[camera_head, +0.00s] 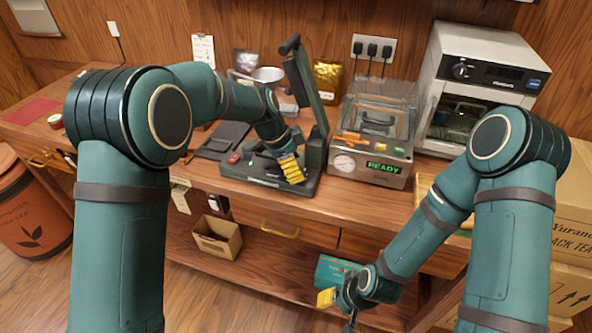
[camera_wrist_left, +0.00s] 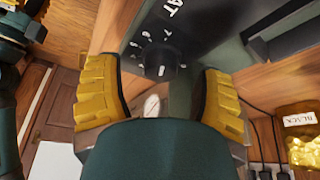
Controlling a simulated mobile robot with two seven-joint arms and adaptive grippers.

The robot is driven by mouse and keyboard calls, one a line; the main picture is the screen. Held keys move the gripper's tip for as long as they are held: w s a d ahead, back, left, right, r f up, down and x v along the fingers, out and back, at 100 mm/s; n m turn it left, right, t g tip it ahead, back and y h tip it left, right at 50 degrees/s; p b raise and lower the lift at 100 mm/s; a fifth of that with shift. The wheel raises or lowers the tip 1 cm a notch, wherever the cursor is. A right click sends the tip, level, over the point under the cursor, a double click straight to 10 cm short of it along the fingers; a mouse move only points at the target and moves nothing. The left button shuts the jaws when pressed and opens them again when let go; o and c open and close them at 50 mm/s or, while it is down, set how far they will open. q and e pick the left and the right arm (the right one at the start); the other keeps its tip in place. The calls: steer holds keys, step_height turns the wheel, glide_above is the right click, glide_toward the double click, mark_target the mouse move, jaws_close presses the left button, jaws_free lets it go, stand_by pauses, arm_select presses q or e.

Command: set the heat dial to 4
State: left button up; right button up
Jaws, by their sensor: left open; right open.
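The heat dial (camera_wrist_left: 158,64) is a round black knob on a dark panel, with small white numerals around it and the letters "AT" beside it. A pale mark shows on the knob, but I cannot tell which numeral it points to. The dial is on the dark green sealer (camera_head: 262,183), whose long arm is raised. My left gripper (camera_head: 290,168) is over the sealer's base and hides the dial in the head view. In the left wrist view its yellow fingers are open, one on each side of the dial. My right gripper (camera_head: 337,298) is low, in front of the counter, away from the sealer.
A machine with a green "READY" display (camera_head: 383,167) stands right of the sealer. A white oven (camera_head: 478,60) is at the back right.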

arm_select(q)
steer(key=shift+d+f, duration=0.15)
steer(key=shift+f, duration=0.45)
jaws_close()
